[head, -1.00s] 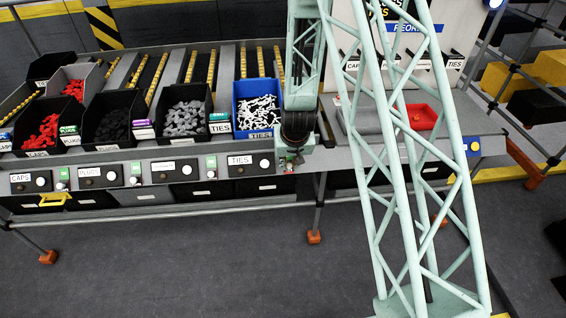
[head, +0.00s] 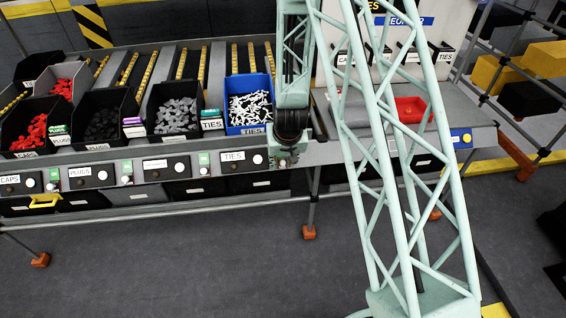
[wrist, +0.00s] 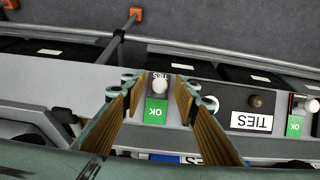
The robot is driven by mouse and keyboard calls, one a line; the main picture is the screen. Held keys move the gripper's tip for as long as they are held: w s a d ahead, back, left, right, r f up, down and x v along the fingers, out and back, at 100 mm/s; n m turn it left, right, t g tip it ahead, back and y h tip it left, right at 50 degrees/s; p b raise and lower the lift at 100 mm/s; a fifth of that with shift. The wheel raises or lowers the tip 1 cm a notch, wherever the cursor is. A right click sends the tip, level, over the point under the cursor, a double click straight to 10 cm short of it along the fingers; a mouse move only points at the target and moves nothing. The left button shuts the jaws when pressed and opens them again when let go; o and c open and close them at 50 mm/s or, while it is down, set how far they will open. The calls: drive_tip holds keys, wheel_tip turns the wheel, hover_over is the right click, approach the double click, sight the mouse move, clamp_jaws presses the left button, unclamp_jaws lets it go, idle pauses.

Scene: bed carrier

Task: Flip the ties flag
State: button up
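The ties flag is a green card marked OK (wrist: 156,112) beside the TIES panel (wrist: 235,108). My gripper (wrist: 155,82) is open in the wrist view, with one finger on each side of the flag and knob. I see a gap on both sides and nothing held. In the head view my gripper (head: 283,160) hangs at the front rail, just right of the TIES panel (head: 240,158), and hides the flag there.
Another green OK flag (wrist: 294,126) stands on the far side of the TIES panel. A blue bin of white ties (head: 249,106) sits above the rail, with dark bins to its left. A red tray (head: 411,109) lies on the right bench. The floor in front is clear.

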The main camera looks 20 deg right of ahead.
drive_tip(key=shift+r, duration=0.1)
drive_tip(key=v, duration=1.1)
drive_tip(key=shift+s+r, duration=0.25)
drive_tip(key=shift+r, duration=0.1)
idle(0.4)
drive_tip(key=shift+a, duration=0.15)
idle(0.4)
drive_tip(key=s+a+r+y, duration=0.1)
drive_tip(key=s+a+r, duration=0.1)
drive_tip(key=s+r, duration=0.45)
drive_tip(key=s+a+r+n, duration=0.1)
drive_tip(key=s+a+r, duration=0.15)
drive_tip(key=r, duration=0.65)
drive_tip(key=s+a+r+y, duration=0.1)
drive_tip(key=s+r, duration=0.4)
drive_tip(key=r, duration=0.3)
drive_tip(key=s+r, duration=0.4)
drive_tip(key=s, duration=0.4)
drive_tip(key=s+r, duration=0.3)
drive_tip(key=s, duration=0.6)
drive_tip(key=s+d+r+n+h, duration=0.1)
drive_tip(key=s+r, duration=0.3)
drive_tip(key=s, duration=0.5)
drive_tip(key=shift+s+r, duration=0.25)
drive_tip(key=shift+r, duration=0.05)
